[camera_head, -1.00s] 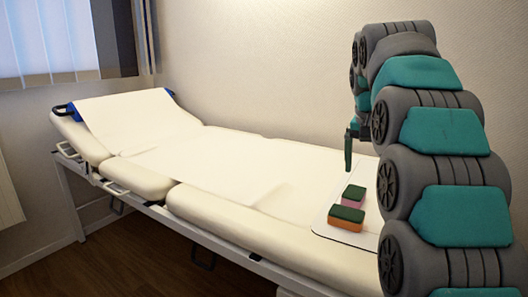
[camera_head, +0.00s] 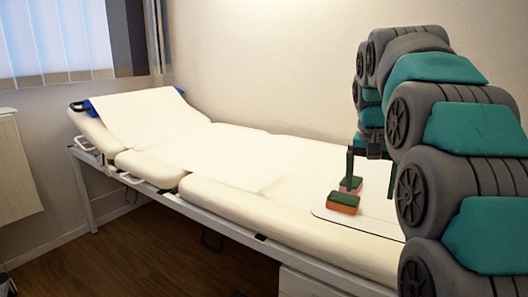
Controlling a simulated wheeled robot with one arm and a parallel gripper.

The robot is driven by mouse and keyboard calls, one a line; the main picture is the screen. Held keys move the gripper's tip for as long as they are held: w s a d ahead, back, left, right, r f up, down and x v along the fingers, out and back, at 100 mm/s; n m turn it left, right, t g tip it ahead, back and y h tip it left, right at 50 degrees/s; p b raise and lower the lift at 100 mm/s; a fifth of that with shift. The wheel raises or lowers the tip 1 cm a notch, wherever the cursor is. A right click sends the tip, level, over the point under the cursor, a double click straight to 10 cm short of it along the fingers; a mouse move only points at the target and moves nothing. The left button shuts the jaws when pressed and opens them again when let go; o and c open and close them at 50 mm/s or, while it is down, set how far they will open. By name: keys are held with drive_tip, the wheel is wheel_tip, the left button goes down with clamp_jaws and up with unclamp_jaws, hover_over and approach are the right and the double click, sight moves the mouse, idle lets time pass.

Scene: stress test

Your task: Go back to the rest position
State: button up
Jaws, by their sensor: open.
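My gripper (camera_head: 370,187) hangs at the right of the couch, pointing down with its two dark green fingers spread and nothing visible between them. It is over or close behind two small sponge-like blocks; the exact gap is hard to tell. The nearer block (camera_head: 343,204) is orange with a dark green top. The other block (camera_head: 352,186), pink with a green top, is just behind it and partly hidden by a finger and the nearer block. Both are on a thin white board (camera_head: 365,224). My grey and teal arm covers the board's right part.
A cream examination couch (camera_head: 240,203) with a raised headrest and paper cover runs along the wall. Side rails (camera_head: 98,163) stick out at its left edge. A radiator (camera_head: 18,165) stands at the left. The wooden floor (camera_head: 150,250) in front is clear.

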drive_tip(key=s+a+f+n+g, duration=0.1)
drive_tip(key=s+a+f+n, duration=0.1)
drive_tip(key=s+f, duration=0.5)
drive_tip(key=s+a+f+n+g+y, duration=0.1)
drive_tip(key=s+a+f, duration=0.2)
drive_tip(key=s+f, duration=0.5)
drive_tip(key=s+a+f+n+g, duration=0.1)
drive_tip(key=s+f, duration=0.6)
drive_tip(key=s, duration=1.2)
drive_tip(key=shift+s+a+f+n+g, duration=0.2)
drive_tip(key=shift+s+a+n+g, duration=0.15)
drive_tip(key=shift+a+n, duration=0.7)
drive_tip(key=shift+a+m, duration=0.2)
drive_tip(key=shift+m, duration=0.05)
